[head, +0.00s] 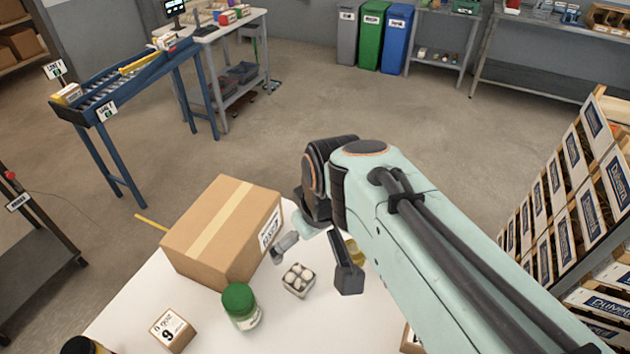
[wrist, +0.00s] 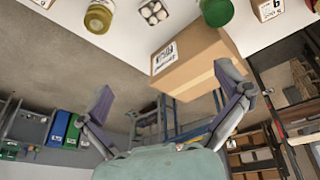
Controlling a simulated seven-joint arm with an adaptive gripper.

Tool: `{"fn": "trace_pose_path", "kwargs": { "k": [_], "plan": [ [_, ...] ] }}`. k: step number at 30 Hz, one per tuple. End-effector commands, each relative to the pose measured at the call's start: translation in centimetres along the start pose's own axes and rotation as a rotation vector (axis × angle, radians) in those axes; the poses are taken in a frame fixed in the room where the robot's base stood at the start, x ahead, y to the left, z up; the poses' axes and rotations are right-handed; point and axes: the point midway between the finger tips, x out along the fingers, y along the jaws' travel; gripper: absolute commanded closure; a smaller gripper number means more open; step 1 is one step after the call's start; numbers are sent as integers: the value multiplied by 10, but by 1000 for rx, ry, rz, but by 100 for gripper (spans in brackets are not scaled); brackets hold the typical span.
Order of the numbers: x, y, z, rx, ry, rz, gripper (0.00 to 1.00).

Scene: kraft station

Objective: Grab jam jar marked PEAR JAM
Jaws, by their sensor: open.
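A jar with a green lid (head: 240,303) stands on the white table; its lid also shows at the top of the wrist view (wrist: 216,12). A yellowish jar (head: 356,252) is mostly hidden behind my gripper in the head view; it shows more clearly at the wrist view's top left (wrist: 98,18). A dark-lidded jar (head: 80,346) is cut off at the head view's bottom left. I cannot read PEAR JAM on any of them. My gripper (head: 316,260) is open and empty, its fingers wide apart, above the table's far side near the carton.
A large cardboard carton (head: 222,230) stands at the table's far left edge, beside my gripper. A small tray of pale round items (head: 298,279) lies between the two jars. A small numbered box (head: 172,330) is at front left. A rack of crates (head: 585,195) stands at right.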

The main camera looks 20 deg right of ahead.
Motion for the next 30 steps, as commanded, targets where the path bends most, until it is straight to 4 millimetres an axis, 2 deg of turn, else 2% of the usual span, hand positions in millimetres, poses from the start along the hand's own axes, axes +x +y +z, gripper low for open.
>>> {"fn": "trace_pose_path", "kwargs": {
  "k": [1, 3, 5, 6, 8, 9, 12, 15, 18, 23, 30],
  "plan": [
    [13, 16, -17, 9, -6, 13, 1],
    [34, 42, -37, 21, -14, 32, 1],
    [59, 65, -50, 40, -34, 46, 1],
    [78, 81, -53, 58, -54, 52, 1],
    [107, 102, -54, 87, -91, 54, 1],
    [126, 114, -50, 110, -120, 52, 1],
    [167, 133, -30, 165, -202, 33, 1],
    [196, 139, -6, 205, -274, 5, 1],
    [211, 141, 12, 230, -318, -14, 1],
    [227, 143, 22, 244, -327, -16, 1],
    [263, 140, 34, 243, -327, -16, 1]
  ]
}}
